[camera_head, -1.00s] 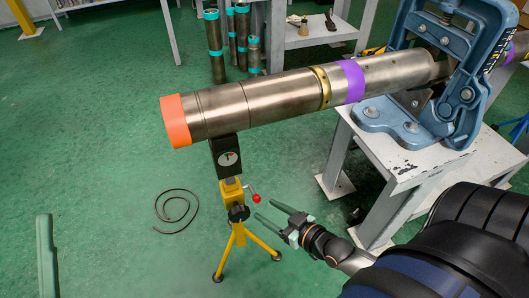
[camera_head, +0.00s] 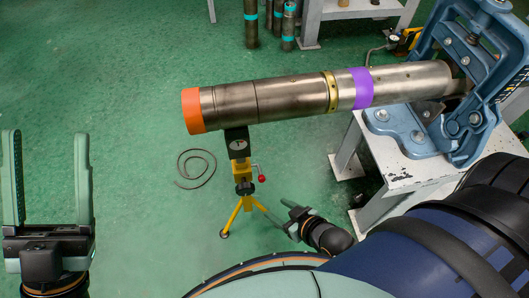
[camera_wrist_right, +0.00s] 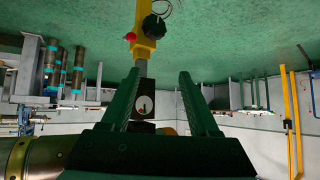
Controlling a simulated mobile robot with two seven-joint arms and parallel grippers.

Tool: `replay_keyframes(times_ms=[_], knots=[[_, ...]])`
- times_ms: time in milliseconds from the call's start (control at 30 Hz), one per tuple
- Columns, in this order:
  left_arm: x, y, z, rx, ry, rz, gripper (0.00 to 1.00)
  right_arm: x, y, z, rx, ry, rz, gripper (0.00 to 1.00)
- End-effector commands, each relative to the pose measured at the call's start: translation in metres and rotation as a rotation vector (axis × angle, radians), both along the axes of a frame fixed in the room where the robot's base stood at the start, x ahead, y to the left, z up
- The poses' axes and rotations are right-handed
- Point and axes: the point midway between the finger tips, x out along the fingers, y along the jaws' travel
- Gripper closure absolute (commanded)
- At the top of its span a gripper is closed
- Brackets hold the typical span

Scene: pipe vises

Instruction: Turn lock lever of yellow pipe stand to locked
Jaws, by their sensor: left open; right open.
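The yellow pipe stand (camera_head: 243,184) stands on the floor under the orange-capped end of a long metal pipe (camera_head: 270,98). Its black head with a round dial (camera_head: 239,145) meets the pipe's underside. A short lever with a red ball end (camera_head: 261,178) sticks out to the right of the stand. In the right wrist view the red ball (camera_wrist_right: 130,37) and black knob (camera_wrist_right: 154,26) show on the yellow post. My right gripper (camera_head: 292,208) is open and empty, right of and apart from the stand. My left gripper (camera_head: 47,135) is open and empty at the far left.
A blue pipe vise (camera_head: 465,85) on a white table (camera_head: 405,165) grips the pipe's other end. A coiled dark cable (camera_head: 197,168) lies on the green floor. Several upright pipes (camera_head: 251,25) stand at the back.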

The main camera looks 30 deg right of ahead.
Motion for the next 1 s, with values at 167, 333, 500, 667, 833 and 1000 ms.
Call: replay_keyframes(times_ms=[167,333,500,667,833,1000], knots=[[0.000,0.000,-0.012,0.000,0.001,0.000,0.32,0.010,0.006,0.006,-0.010,-0.047,0.005,0.39],[0.000,0.000,-0.037,0.000,0.000,0.000,0.32,0.035,0.007,0.018,-0.011,-0.184,0.022,0.39],[0.000,0.000,-0.061,0.000,0.000,0.000,0.32,0.055,0.010,0.033,-0.009,-0.320,0.039,0.39],[0.000,0.000,-0.084,0.000,0.000,0.000,0.32,0.070,0.013,0.049,-0.007,-0.447,0.056,0.39],[0.000,0.000,-0.109,0.000,0.000,0.000,0.32,0.081,0.017,0.067,-0.005,-0.581,0.077,0.39],[0.000,0.000,-0.132,0.000,0.000,0.000,0.32,0.087,0.022,0.085,0.001,-0.712,0.096,0.39]])
